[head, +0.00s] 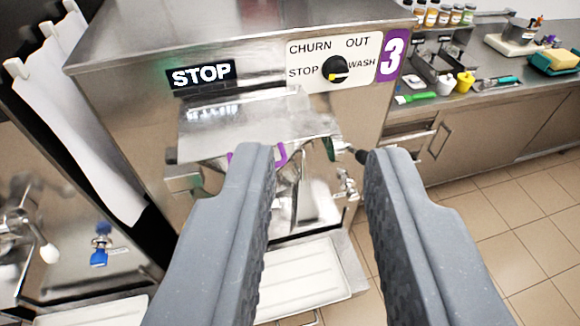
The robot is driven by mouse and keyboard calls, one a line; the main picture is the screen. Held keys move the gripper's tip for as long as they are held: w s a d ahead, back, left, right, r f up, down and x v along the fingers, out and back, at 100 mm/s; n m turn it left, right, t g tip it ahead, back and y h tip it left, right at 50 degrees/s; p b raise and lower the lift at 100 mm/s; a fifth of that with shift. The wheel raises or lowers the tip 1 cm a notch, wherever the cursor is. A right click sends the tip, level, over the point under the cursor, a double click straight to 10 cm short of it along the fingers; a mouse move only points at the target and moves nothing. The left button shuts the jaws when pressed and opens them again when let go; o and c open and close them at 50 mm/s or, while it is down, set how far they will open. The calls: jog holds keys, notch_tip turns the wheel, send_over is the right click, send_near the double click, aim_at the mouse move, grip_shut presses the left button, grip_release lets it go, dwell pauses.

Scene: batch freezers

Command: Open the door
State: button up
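The steel batch freezer numbered 3 (140,62) stands straight ahead. Its front carries a shiny, sloping metal piece (235,122), with a purple curved part (281,154) below it. The door area under this piece is partly hidden by my left finger, so I cannot tell clearly whether the door is shut. A dark-tipped rod (358,155) sticks out at the right side of the front, with metal latch-like fittings (347,185) below it. My gripper (315,160) is open and empty, its two grey fingers pointing at the front, with the purple part and fittings showing around and between them.
A knob (336,69) and a STOP label (201,75) sit above the front. A white tray (305,278) lies below. Another machine with a blue-ended part (98,258) stands left. A steel counter (505,78) with bottles and tools is right. Tiled floor (490,215) is clear at right.

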jog(key=w+d+f+n+t+p, duration=0.1)
jog(key=w+d+f, duration=0.4)
jog(key=w+f, duration=0.5)
jog(key=w+d+f+n+p, duration=0.1)
jog(key=w+d+f, duration=0.45)
jog(key=w, duration=0.85)
jog(key=n+y+p, duration=0.2)
jog(key=n+y, duration=0.2)
jog(key=y, duration=0.5)
send_near(305, 169)
jog(key=shift+g, duration=0.3)
jog(key=p+x, duration=0.1)
jog(key=x, duration=0.9)
jog(key=shift+w+a+r, duration=0.1)
jog(key=shift+w+r, duration=0.05)
jog(key=shift+w, duration=0.2)
jog(key=shift+c, duration=0.3)
grip_shut()
